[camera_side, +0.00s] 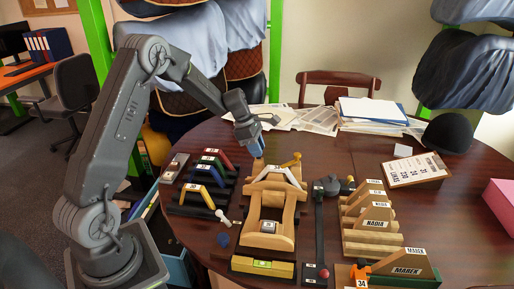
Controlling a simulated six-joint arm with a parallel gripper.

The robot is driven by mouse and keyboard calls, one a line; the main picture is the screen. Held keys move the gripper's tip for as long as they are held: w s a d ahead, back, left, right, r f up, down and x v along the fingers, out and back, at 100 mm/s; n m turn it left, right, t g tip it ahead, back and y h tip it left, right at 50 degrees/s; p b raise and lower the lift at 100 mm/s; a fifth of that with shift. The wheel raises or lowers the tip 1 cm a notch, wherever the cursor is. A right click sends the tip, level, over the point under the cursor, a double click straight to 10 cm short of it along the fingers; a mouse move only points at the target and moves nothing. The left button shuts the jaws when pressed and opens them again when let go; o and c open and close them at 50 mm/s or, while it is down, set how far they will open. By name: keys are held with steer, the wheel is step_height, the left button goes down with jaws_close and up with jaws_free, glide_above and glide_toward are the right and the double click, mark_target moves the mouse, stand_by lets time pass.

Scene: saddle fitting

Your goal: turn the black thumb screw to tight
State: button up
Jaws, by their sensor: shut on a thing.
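The wooden saddle form (271,222) stands in the middle of the table, with a pale numbered arch (278,173) across its far end. My gripper (257,153) points down at the left of this far end, just above a tan part of the form. Its jaws are shut at the spot where the black thumb screw would sit. The screw itself is hidden by the jaws and too small to make out, so its turn cannot be read. A yellow screw (292,160) sticks out at the right of the far end, apart from my gripper.
Coloured arches on dark stands (202,180) are left of the form. A dark bar with a red knob (322,230) and wooden name-marked stands (376,222) are right. A level (263,266) lies in front. Papers (372,111) and a clipboard (416,170) are farther back.

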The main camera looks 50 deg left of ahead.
steer(key=shift+m, duration=0.3)
steer(key=m+g, duration=0.1)
steer(key=m, duration=0.1)
steer(key=shift+w+a+m+h, duration=0.1)
steer(key=shift+w+m+h, duration=0.05)
steer(key=shift+m+h, duration=0.25)
steer(key=m+g, duration=0.1)
steer(key=m, duration=0.2)
steer(key=shift+w+m, duration=0.1)
steer(key=shift+m, duration=0.3)
steer(key=m+g, duration=0.1)
steer(key=m, duration=0.2)
steer(key=m+g, duration=0.1)
steer(key=m, duration=0.2)
steer(key=shift+w+g, duration=0.15)
steer(key=shift+g, duration=0.25)
steer(key=m+g+y, duration=0.1)
steer(key=m, duration=0.2)
steer(key=m+g, duration=0.1)
steer(key=m, duration=0.2)
steer(key=shift+w+d+m+y, duration=0.1)
steer(key=shift+d+m+y, duration=0.1)
steer(key=shift+m+y, duration=0.15)
steer(key=m+y, duration=0.1)
steer(key=m, duration=0.2)
steer(key=m+y, duration=0.1)
steer(key=m, duration=0.2)
steer(key=shift+d+g, duration=0.1)
steer(key=shift+g, duration=0.2)
steer(key=shift+y, duration=0.25)
